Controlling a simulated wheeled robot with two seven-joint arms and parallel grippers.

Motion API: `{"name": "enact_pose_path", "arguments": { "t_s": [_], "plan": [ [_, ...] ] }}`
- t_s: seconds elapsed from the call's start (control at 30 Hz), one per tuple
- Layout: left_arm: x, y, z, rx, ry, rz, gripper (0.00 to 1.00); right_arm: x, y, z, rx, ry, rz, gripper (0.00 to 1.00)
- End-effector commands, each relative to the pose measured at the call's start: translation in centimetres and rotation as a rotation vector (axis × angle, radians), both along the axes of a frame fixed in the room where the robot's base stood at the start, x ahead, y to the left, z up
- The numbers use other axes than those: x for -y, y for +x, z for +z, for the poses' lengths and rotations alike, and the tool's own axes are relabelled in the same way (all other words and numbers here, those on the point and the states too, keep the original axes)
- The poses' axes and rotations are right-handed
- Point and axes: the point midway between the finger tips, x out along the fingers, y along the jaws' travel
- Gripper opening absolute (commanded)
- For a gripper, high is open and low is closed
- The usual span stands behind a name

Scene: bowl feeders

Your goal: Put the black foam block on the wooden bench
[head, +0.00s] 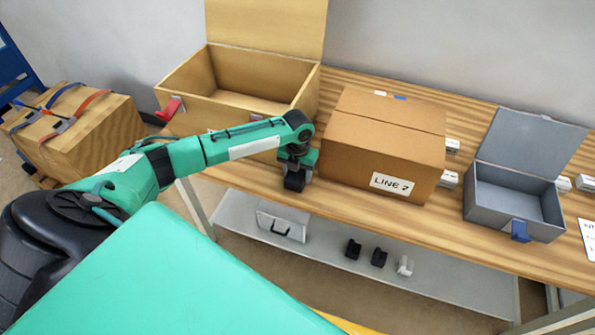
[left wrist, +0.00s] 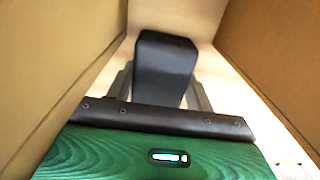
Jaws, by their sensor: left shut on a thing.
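The black foam block (left wrist: 165,62) shows in the left wrist view between the two fingers of my left gripper (left wrist: 160,92), which is shut on it. In the head view, my left gripper (head: 296,170) points down at the front of the wooden bench (head: 440,224), in the gap between the open wooden box and the cardboard box. There the block is hard to tell from the dark gripper parts. Pale wood shows beyond the block in the left wrist view. I cannot tell whether the block touches the bench. My right gripper is not in view.
The open wooden box (head: 182,88) stands left of the gripper. The closed cardboard box (head: 350,158), labelled "LINE 2", stands close on its right. A grey open-lidded box (head: 482,212) is farther right. Small black and white items lie on the lower shelf (head: 430,278).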

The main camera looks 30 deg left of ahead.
Motion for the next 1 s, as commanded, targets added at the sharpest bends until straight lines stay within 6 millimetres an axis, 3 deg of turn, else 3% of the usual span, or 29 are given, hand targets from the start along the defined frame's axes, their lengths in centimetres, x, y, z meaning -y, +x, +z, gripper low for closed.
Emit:
{"name": "enact_pose_path", "arguments": {
  "t_s": [0.33, 0.37, 0.47, 0.77, 0.87, 1.0],
  "plan": [
    [0.0, 0.0, -0.4, 0.001, 0.0, 0.0, 0.32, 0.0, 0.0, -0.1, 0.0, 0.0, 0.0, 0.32],
    [0.0, 0.0, -0.4, 0.001, 0.0, 0.0, 0.56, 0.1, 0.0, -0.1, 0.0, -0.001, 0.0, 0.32],
    [0.0, 0.0, -0.3, 0.001, 0.0, 0.0, 0.75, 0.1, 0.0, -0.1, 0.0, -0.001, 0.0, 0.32],
    [0.0, 0.0, -0.2, 0.001, 0.0, 0.0, 0.76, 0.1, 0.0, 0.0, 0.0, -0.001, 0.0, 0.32],
    [-0.1, 0.1, 0.4, 0.003, 0.001, 0.0, 0.76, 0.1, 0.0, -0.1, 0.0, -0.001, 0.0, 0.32],
    [-0.1, 0.2, 2.7, 0.006, 0.0, -0.001, 0.76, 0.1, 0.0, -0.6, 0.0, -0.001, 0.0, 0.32]
  ]
}}
